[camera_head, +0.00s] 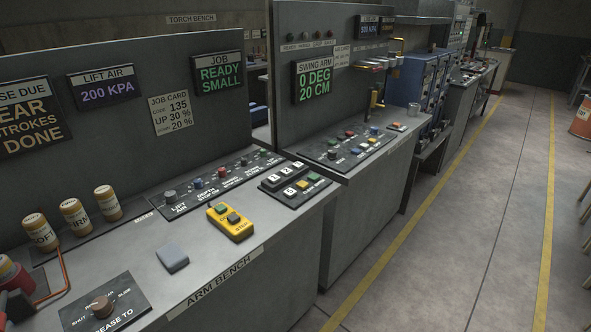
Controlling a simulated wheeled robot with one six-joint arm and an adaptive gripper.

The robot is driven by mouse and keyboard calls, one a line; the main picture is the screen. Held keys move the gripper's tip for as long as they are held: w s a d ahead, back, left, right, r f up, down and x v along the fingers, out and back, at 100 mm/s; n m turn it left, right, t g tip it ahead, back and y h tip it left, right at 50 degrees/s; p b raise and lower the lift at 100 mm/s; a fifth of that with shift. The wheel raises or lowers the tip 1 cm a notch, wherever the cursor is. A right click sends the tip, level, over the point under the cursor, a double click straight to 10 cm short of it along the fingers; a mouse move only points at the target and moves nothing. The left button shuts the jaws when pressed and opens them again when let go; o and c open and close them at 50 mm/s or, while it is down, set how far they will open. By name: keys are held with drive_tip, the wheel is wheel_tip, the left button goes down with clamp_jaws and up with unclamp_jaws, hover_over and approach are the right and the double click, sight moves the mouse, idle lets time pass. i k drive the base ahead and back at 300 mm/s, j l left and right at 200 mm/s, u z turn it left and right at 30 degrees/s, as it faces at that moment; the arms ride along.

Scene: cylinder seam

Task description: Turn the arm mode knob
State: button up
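No knob in view carries a label I can read as arm mode. The arm bench (222,277) has a dark control panel (152,203) with a grey lift air knob (170,196), and several smaller knobs and buttons run to its right. Their labels are partly too small to read. A brown knob (101,307) sits on a separate plate at the front left, marked "shut" at one side. A further panel (318,155) under the swing arm display (314,82) also has small knobs and coloured buttons. My gripper is not in view.
Red and dark items crowd the left edge. The floor aisle (455,240) at the right is clear.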

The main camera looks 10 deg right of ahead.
sight(331, 153)
drive_tip(key=i+j+z, duration=0.2)
drive_tip(key=i, duration=0.15)
drive_tip(key=i+j+z, duration=0.2)
drive_tip(key=i, duration=0.15)
drive_tip(key=i+j+z, duration=0.2)
drive_tip(key=j, duration=0.15)
drive_tip(key=k+l, duration=0.05)
